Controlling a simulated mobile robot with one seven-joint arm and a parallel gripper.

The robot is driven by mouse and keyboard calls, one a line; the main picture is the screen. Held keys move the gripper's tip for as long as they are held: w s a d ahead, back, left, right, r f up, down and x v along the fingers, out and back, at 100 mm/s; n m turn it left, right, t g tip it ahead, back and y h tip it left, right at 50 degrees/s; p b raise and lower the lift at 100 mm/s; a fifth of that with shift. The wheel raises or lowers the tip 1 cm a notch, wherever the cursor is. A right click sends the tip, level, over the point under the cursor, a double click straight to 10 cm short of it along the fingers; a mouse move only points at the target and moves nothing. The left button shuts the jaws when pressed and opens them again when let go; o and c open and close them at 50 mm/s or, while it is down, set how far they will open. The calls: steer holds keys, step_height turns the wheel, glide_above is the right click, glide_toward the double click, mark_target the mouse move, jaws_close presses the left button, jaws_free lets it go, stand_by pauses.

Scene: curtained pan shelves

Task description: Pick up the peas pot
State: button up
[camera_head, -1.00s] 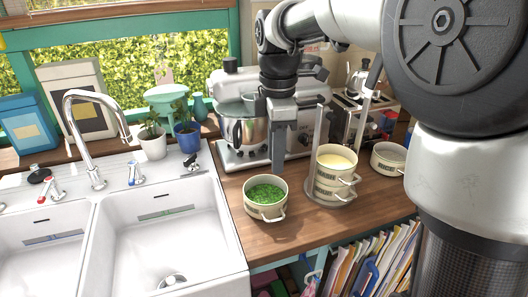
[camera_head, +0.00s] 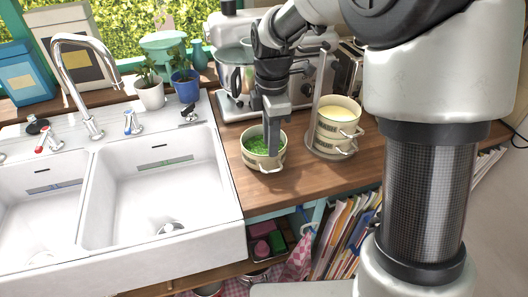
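The peas pot (camera_head: 254,160) is a cream pot with small handles, filled with green peas. It stands on the wooden counter just right of the sink. My gripper (camera_head: 274,150) points down over the right part of the pot, and its fingers hide some of the peas and the rim. I see the gripper from the side, so the gap between its fingers does not show. I cannot tell whether it touches the pot.
A stack of cream pots (camera_head: 335,130) with pale yellow content stands in a metal carrier right of the peas. A stand mixer (camera_head: 232,85) is behind. The white sink (camera_head: 150,190) is at left. Folders (camera_head: 345,235) fill a shelf below the counter (camera_head: 290,190).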

step_height(320, 180, down, 6)
steer(key=shift+w+a+r, duration=0.15)
steer(key=shift+r, duration=0.05)
steer(key=shift+c, duration=0.2)
jaws_close()
steer(key=shift+r, duration=0.1)
